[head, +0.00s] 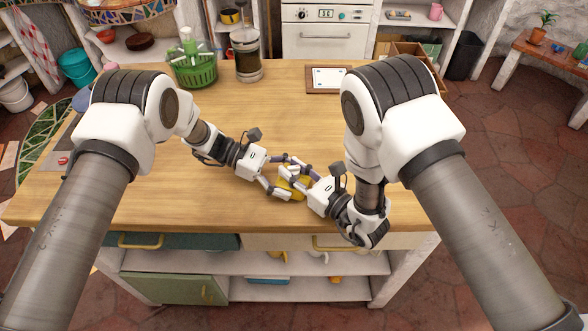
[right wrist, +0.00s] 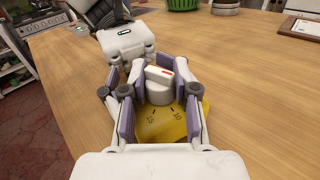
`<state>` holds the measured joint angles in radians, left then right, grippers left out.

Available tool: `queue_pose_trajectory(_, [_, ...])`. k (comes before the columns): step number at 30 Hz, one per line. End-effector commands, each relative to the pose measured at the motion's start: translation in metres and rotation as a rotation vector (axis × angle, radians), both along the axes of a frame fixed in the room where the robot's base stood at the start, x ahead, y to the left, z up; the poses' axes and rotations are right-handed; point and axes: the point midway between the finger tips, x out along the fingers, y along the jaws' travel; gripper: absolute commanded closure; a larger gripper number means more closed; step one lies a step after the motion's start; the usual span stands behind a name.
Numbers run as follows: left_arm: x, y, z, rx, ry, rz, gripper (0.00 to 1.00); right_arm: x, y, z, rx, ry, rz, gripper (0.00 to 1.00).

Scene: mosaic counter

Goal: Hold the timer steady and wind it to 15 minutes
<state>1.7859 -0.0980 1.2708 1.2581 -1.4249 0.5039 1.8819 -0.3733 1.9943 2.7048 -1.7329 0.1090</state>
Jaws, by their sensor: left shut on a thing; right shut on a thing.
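The timer is a yellow body (head: 291,186) with a white knob on top, near the front middle of the counter. In the right wrist view its yellow face (right wrist: 168,124) shows dark marks and numbers, and its white knob (right wrist: 159,83) carries a bar with a red mark. The fingers hide much of the timer in the head view.
The wooden counter (head: 200,205) is clear around the timer. A green basket (head: 192,70) and a glass jar (head: 246,55) stand at the back left. A framed white board (head: 328,80) lies at the back, beside a wooden box (head: 408,50). The counter's front edge is close.

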Motion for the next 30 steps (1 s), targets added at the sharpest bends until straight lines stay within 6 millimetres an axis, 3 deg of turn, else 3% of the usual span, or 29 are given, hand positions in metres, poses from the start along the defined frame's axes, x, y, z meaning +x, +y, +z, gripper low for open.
queue_pose_trajectory(18, [-0.0002,0.0,0.0002,-0.001,0.001,-0.001,0.38,-0.0005,-0.0012,-0.0009,-0.001,0.002,-0.055,1.0])
queue_pose_trajectory(19, [-0.0001,0.0001,0.0002,-0.001,0.001,-0.001,0.38,-0.0005,-0.0012,-0.0009,-0.001,0.002,-0.055,0.64])
queue_pose_trajectory(21, [-0.0001,0.0001,0.0002,-0.001,0.001,-0.001,0.38,-0.0005,-0.0011,-0.0009,-0.001,0.002,-0.055,0.45])
queue_pose_trajectory(30, [0.0,0.0,0.0001,0.0,0.0,0.0,0.38,-0.001,-0.0015,-0.0004,-0.001,-0.001,-0.054,0.45])
